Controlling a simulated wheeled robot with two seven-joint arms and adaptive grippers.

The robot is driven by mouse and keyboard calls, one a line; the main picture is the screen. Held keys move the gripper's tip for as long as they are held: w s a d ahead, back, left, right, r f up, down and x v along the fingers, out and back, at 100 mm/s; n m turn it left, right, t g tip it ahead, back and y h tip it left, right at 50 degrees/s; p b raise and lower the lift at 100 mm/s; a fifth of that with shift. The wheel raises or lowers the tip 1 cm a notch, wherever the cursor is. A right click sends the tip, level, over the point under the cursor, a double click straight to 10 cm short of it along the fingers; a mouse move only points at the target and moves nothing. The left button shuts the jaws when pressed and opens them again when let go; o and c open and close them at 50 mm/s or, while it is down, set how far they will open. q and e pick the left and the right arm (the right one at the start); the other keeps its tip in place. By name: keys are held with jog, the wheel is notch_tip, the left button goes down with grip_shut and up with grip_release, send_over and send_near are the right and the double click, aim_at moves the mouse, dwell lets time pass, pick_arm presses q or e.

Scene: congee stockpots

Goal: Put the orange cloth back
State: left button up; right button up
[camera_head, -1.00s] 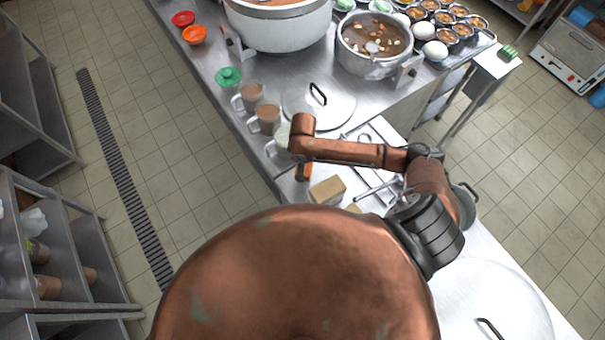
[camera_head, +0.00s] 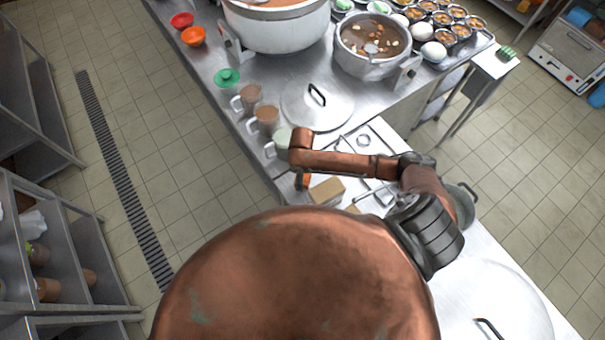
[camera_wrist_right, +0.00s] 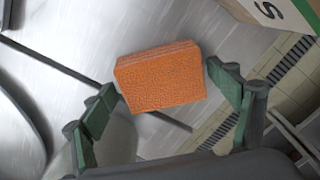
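The orange cloth (camera_wrist_right: 162,78) is a thick folded block in the right wrist view. My right gripper (camera_wrist_right: 162,80) has a green-padded finger against each side of it, spread about as wide as the cloth. The cloth looks tilted and clear of the surface behind it. In the head view a small part of the orange cloth (camera_head: 303,181) shows below the end of my right arm, near the counter's left edge. The right gripper itself is mostly hidden there. My left gripper is in neither view.
The steel counter (camera_head: 229,100) carries mugs (camera_head: 264,120), a round lid (camera_head: 318,106) and a large pot (camera_head: 278,30). A cardboard box (camera_head: 327,191) stands just right of the cloth. Open floor with a drain (camera_head: 120,180) lies to the left.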

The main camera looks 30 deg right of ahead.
jog(key=shift+o, duration=0.2)
jog(key=shift+r, duration=0.15)
notch_tip(320, 180, up, 12)
dwell(0.5)
jog(key=shift+a, duration=0.1)
jog(key=shift+c, duration=0.4)
